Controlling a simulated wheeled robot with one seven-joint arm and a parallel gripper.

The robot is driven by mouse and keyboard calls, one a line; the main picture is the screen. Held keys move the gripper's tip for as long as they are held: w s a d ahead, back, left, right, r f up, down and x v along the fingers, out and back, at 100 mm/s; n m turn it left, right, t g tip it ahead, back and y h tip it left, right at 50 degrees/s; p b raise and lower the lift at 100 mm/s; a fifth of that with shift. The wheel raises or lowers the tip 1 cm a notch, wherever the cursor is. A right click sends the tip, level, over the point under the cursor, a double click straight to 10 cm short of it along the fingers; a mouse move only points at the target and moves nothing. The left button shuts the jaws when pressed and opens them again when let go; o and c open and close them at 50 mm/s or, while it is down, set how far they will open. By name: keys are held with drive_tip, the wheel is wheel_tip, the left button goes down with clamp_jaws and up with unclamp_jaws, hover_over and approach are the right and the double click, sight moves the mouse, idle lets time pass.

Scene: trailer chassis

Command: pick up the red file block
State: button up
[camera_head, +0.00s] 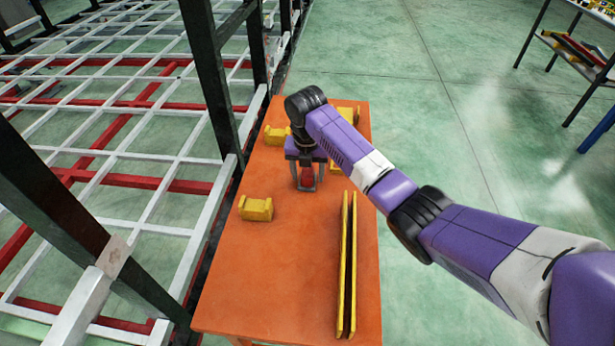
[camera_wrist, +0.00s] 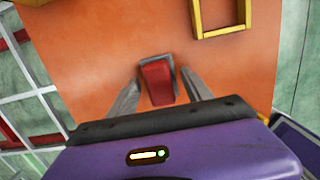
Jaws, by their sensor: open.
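The red file block (camera_wrist: 157,83) lies on the orange table (camera_wrist: 100,60). In the wrist view it sits between the two spread fingers of my gripper (camera_wrist: 158,92), with space showing on both sides. A grey edge runs along its top and right side. In the head view the red block (camera_head: 307,176) shows between the fingers of my gripper (camera_head: 307,184), which points down over the table. My gripper is open, and the wrist view shows no contact. The exact height of the fingers above the table is hard to tell.
Yellow blocks (camera_head: 256,208) (camera_head: 275,136) stand along the table's left side. Long yellow rails (camera_head: 347,265) lie at its right front. A yellow frame (camera_wrist: 197,22) is near the block. A white and red chassis frame (camera_head: 110,140) with dark posts borders the left. The table's front left is clear.

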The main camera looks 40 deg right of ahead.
sight(307, 171)
clamp_jaws()
idle(0.4)
wheel_tip(307, 171, up, 20)
drive_tip(key=p, duration=0.3)
drive_tip(key=c, duration=0.6)
unclamp_jaws()
clamp_jaws()
